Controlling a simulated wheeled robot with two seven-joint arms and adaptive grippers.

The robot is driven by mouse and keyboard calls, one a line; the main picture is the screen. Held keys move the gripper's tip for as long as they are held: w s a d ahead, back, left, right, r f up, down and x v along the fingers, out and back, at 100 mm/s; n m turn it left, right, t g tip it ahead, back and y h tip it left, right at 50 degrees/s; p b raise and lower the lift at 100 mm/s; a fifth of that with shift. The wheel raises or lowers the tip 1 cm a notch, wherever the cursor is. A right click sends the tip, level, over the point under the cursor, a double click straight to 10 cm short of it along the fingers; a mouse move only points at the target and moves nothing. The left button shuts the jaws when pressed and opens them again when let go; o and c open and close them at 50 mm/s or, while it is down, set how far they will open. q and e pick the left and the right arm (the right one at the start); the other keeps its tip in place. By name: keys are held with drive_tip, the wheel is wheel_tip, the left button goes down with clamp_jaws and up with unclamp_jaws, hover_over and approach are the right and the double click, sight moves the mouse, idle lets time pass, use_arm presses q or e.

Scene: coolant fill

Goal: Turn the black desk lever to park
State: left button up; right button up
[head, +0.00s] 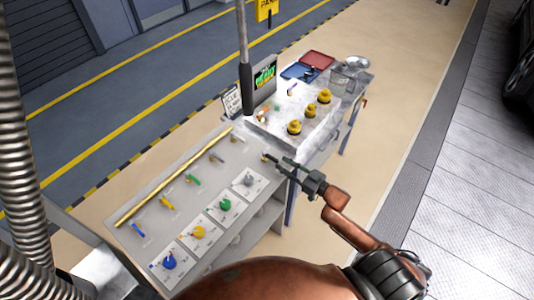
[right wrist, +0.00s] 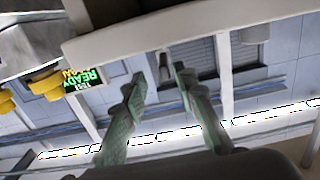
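The grey sloped desk (head: 185,172) stands in the middle of the head view. A small dark lever (head: 235,137) is at the far end of its upper row; its exact setting is too small to tell. My right gripper (head: 272,163) is at the desk's right edge, its fingertips by a small dark part (head: 265,157) whose shape they partly hide. In the right wrist view my right gripper (right wrist: 165,85) has its two fingers apart, with a small grey piece (right wrist: 163,68) beyond and between the tips. I cannot tell whether they touch it. My left gripper is not in view.
Blue (head: 169,263), yellow (head: 199,232), green (head: 225,205) and grey (head: 248,180) knobs sit on white plates along the near side. Coloured levers form the upper row. A side table (head: 285,140) with yellow-capped items adjoins beyond. A pole (head: 244,50) rises behind.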

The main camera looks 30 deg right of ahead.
sight(278, 161)
drive_tip(key=x, duration=0.3)
drive_tip(key=shift+a+r, duration=0.25)
drive_tip(key=x, duration=0.3)
drive_tip(key=shift+f, duration=0.15)
drive_tip(key=shift+w+a+p, duration=0.3)
drive_tip(key=shift+w, duration=0.4)
drive_tip(key=shift+c, duration=0.8)
drive_tip(key=c, duration=0.5)
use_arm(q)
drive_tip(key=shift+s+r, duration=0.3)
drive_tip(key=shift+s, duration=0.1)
use_arm(e)
clamp_jaws()
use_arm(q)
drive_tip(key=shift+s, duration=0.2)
